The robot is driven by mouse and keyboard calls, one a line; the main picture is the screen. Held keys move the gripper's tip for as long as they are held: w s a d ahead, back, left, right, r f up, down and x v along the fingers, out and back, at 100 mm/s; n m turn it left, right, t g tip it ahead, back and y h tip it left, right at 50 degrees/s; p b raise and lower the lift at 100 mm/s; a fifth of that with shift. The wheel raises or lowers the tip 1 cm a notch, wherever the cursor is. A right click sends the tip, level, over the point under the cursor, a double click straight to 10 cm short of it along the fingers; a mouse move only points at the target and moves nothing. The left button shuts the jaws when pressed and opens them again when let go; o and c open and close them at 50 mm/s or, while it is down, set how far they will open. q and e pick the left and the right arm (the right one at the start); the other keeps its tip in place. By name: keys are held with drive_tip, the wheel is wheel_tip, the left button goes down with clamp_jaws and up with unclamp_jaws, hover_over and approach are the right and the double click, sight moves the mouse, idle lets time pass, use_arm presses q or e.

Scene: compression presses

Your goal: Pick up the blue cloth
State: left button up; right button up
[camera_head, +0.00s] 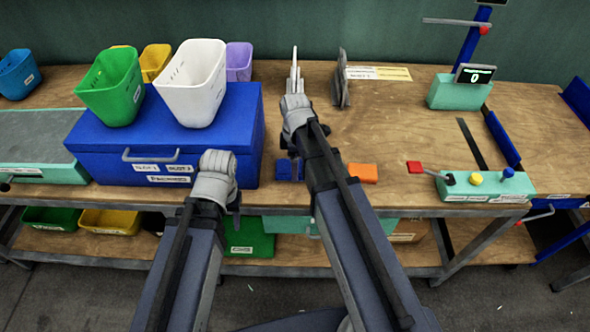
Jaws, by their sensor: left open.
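A small blue piece that looks like the blue cloth (283,171) lies near the front edge of the wooden table, partly covered by my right arm. My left gripper (218,160) is open in front of the blue box, to the left of the cloth and apart from it. Its fingers are mostly hidden behind its own body. My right gripper (295,72) is beyond the cloth, over the back of the table, with its fingers pointing away. Its fingers look close together and nothing shows between them. Neither gripper is seen touching the cloth.
A blue lidded box (245,130) carries a green bin (110,88) and a white bin (190,85). An orange piece (363,173) lies right of my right arm. A button panel (487,187) stands at the front right. The table's middle right (400,125) is mostly clear.

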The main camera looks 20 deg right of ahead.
drive_tip(key=c, duration=0.8)
drive_tip(key=shift+r, duration=0.1)
wheel_tip(320, 180, up, 10)
drive_tip(key=p, duration=1)
drive_tip(key=o, duration=0.9)
drive_tip(key=c, duration=0.6)
